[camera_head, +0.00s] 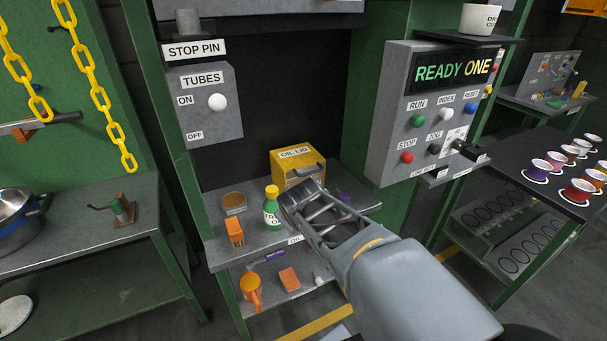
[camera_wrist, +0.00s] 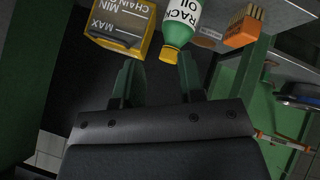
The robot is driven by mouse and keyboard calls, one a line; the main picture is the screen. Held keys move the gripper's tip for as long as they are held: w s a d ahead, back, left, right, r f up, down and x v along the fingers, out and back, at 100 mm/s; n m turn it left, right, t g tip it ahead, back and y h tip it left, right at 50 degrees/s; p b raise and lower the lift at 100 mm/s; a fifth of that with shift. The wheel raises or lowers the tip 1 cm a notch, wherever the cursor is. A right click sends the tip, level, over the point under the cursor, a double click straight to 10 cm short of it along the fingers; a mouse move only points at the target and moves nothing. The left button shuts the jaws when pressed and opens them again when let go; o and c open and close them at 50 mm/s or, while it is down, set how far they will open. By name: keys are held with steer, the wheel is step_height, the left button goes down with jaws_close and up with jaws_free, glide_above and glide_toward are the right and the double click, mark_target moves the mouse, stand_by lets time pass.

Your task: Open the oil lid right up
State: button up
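The yellow oil box (camera_head: 313,165) stands at the back of the grey bench shelf, its top labelled OIL LID (camera_head: 296,153). The lid looks shut, lying flat on the box. The wrist view, upside down, shows the box's grey front (camera_wrist: 122,18) with MIN and MAX marks. My gripper (camera_head: 292,200) is in front of the box in the head view and hides its lower front. In the wrist view the two fingers of my gripper (camera_wrist: 160,76) are apart with nothing between them, apparently short of the box. I cannot tell whether they touch it.
A green-and-white oil bottle (camera_head: 271,208) with a yellow cap stands close left of my gripper; it also shows in the wrist view (camera_wrist: 183,22). A grey control panel (camera_head: 437,110) juts out on the right.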

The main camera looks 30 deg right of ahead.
steer(key=w+d+f+n+t+h+b, duration=0.1)
steer(key=w+d+n+t+h+b, duration=0.2)
steer(key=d, duration=0.6)
steer(key=n+t+y+b, duration=0.3)
steer(key=n+t+y, duration=0.15)
steer(key=n, duration=0.65)
glide_toward(310, 173)
steer(key=x, duration=1)
steer(key=shift+w+d+f, duration=0.2)
jaws_close()
